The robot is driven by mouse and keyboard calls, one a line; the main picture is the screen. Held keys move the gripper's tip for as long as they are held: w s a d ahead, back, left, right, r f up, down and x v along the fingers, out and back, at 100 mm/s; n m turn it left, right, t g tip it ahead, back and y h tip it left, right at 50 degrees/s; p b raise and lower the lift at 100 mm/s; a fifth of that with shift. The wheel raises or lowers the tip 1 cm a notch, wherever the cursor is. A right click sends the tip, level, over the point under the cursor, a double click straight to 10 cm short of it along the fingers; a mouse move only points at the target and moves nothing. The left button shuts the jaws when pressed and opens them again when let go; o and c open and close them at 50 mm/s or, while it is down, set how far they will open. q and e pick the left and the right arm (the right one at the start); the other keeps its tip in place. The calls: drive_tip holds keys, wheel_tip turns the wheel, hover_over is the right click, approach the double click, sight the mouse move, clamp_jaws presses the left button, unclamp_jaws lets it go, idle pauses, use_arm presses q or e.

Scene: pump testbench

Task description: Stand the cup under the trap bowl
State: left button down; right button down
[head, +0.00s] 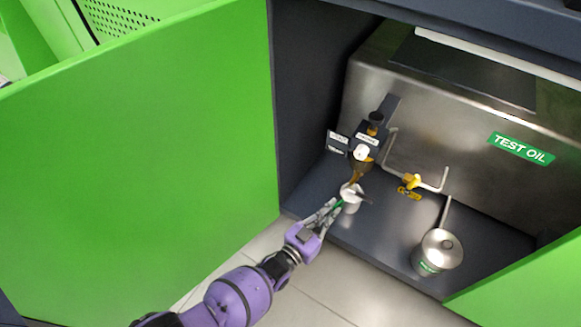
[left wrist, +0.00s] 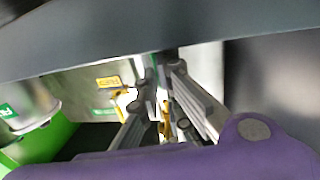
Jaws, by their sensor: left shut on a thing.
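The cup (head: 351,198) is small and pale metal, and stands roughly upright just above or on the dark cabinet floor; I cannot tell which. My left gripper (head: 335,207) is shut on the cup's green handle at its left side. The trap bowl (head: 357,172) is amber, hangs under the filter unit with a round gauge, and lies directly above the cup in the head view. Whether the cup is exactly beneath it in depth is hard to tell. In the left wrist view my left gripper's fingers (left wrist: 163,95) show, but the cup is not clear. My right gripper is out of view.
A steel tank marked TEST OIL (head: 450,115) fills the cabinet's back. A yellow valve (head: 411,181) and pipe stand right of the bowl. A green door (head: 140,120) is open at left.

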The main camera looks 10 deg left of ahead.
use_arm(q)
drive_tip(key=shift+w+d+f, duration=0.15)
drive_tip(key=shift+w+f, duration=0.15)
idle(1.0)
drive_tip(key=c, duration=1.8)
unclamp_jaws()
drive_tip(key=shift+c, duration=0.2)
drive_tip(key=v, duration=1.2)
drive_tip(key=shift+s+f, duration=0.15)
drive_tip(key=shift+s, duration=0.1)
